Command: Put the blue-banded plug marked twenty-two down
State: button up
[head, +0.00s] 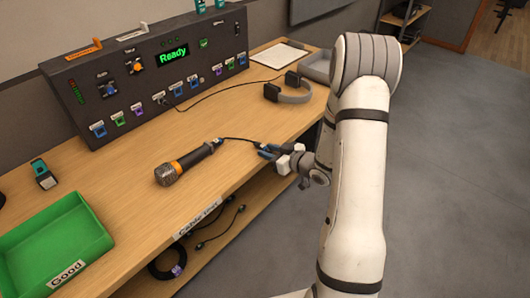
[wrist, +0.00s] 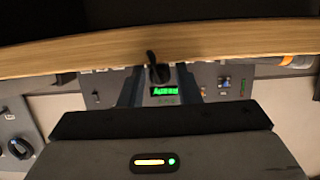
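My gripper (head: 268,151) is over the front edge of the bench, just right of the microphone. In the wrist view a small black plug (wrist: 157,70) with a cable end sits between my gripper's fingers, which appear shut on it. In the head view there is a little blue at the fingertips. No number can be read on the plug, and the fingers partly hide it. A dark cable (head: 236,139) runs from near the microphone to the fingertips.
A microphone (head: 184,164) with an orange band lies on the wooden bench (head: 130,195). The console (head: 150,70) behind reads "Ready". A green tray (head: 50,247) labelled "Good" is at the left, headphones (head: 290,93) at the right. Cables lie on the shelf below. Bare bench surrounds the microphone.

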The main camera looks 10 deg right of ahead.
jog(key=o, duration=0.3)
jog(key=shift+r, duration=0.1)
